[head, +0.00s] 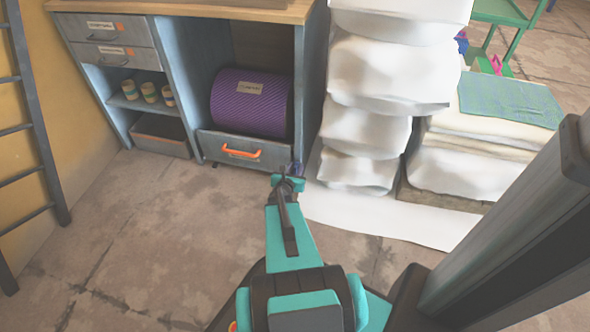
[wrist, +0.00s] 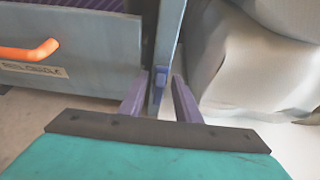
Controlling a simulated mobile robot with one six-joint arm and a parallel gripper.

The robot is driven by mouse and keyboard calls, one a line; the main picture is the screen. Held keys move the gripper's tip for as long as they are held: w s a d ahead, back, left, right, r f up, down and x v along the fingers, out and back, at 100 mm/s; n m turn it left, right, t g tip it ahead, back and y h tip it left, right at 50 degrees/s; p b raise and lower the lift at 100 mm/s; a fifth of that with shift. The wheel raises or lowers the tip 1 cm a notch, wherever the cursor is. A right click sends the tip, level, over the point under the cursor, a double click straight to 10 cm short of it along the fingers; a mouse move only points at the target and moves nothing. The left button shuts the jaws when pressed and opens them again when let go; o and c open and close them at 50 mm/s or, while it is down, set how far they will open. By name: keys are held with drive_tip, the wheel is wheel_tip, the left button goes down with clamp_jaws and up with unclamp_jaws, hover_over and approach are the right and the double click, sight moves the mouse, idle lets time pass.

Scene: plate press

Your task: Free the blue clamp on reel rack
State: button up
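A small blue clamp (wrist: 161,77) sits low on the front of the grey-blue upright at the right end of the reel rack (wrist: 168,35). My gripper (wrist: 161,85) is open, with one purple finger on each side of the clamp in the wrist view. Nothing shows between the fingers except the clamp and the upright. I cannot tell whether the fingers touch the clamp. In the head view my gripper (head: 293,172) is at the foot of the rack's right upright (head: 312,80), and the clamp cannot be told apart from the fingers there.
The rack holds a purple roll (head: 252,103) above a drawer with an orange handle (head: 240,153). White wrapped bundles (head: 365,130) stand stacked close on the right, with a white sheet (head: 400,215) on the floor. A dark ladder (head: 40,130) stands left. Floor on the left is clear.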

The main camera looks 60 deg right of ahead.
clamp_jaws()
drive_tip(key=shift+r+n+p, duration=0.1)
drive_tip(key=shift+n+p, duration=0.3)
drive_tip(key=shift+p, duration=0.6)
drive_tip(key=shift+w+n+g+p, duration=0.15)
drive_tip(key=shift+n+g+p, duration=0.15)
drive_tip(key=shift+g+p, duration=0.3)
drive_tip(key=shift+w+a+n+g+h+p, duration=0.1)
drive_tip(key=shift+n+g+h+p, duration=0.2)
drive_tip(key=shift+n+p, duration=0.6)
drive_tip(key=n+g+h+p, duration=0.1)
drive_tip(key=n, duration=0.2)
drive_tip(key=f+n+g+h+p, duration=0.1)
drive_tip(key=n+g+h, duration=0.1)
drive_tip(key=n, duration=0.1)
drive_tip(key=shift+w+a+n, duration=0.1)
drive_tip(key=shift+w+n, duration=0.1)
drive_tip(key=shift+n, duration=0.2)
